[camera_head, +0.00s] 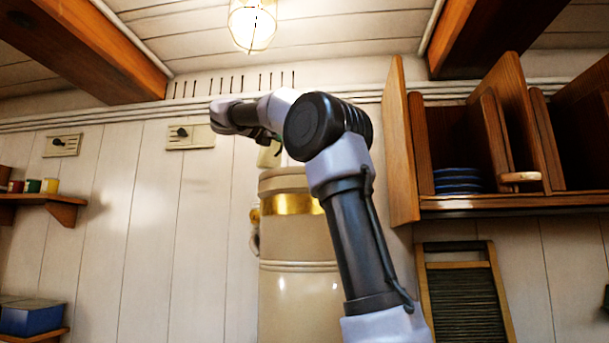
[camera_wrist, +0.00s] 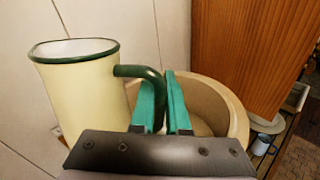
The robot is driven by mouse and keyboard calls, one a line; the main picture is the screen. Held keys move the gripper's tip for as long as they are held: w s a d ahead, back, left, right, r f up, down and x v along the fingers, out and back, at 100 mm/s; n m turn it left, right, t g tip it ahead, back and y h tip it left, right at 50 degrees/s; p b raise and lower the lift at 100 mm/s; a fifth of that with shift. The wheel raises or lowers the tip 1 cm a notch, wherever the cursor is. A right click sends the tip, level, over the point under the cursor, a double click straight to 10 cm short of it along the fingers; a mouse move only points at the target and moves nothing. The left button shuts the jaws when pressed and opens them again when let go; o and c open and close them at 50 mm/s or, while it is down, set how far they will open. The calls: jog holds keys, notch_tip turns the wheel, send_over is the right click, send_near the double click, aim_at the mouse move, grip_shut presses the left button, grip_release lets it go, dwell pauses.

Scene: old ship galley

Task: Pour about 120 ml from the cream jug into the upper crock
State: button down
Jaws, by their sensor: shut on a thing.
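The cream jug (camera_wrist: 82,95), with a green rim and a green handle, is at the left in the wrist view. My gripper (camera_wrist: 172,80) is shut on its handle. The jug's mouth faces up with a slight lean; no liquid shows inside. The upper crock (camera_wrist: 238,118), beige and open-topped, lies behind and right of the handle, partly hidden by my fingers. In the head view, the upper crock (camera_head: 290,238) has a brass band, and a small part of the jug (camera_head: 268,156) shows above its top. My arm hides the rest.
A wooden rack (camera_head: 403,150) with blue plates (camera_head: 458,180) is on the wall right of the crock. A washboard (camera_head: 465,295) hangs below it. A ceiling lamp (camera_head: 252,25) and beams are overhead. Small shelves (camera_head: 40,200) are at the far left.

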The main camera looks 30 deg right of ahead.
aim_at(269, 157)
notch_tip(269, 157, down, 7)
jog(key=a+m+t+y+p, duration=0.1)
jog(key=m+t+y+p, duration=0.1)
jog(key=m+t+p, duration=0.4)
jog(key=shift+a+f+m+t+p, duration=0.2)
jog(key=shift+m+t+p, duration=0.3)
jog(key=shift+m, duration=0.4)
dwell(0.8)
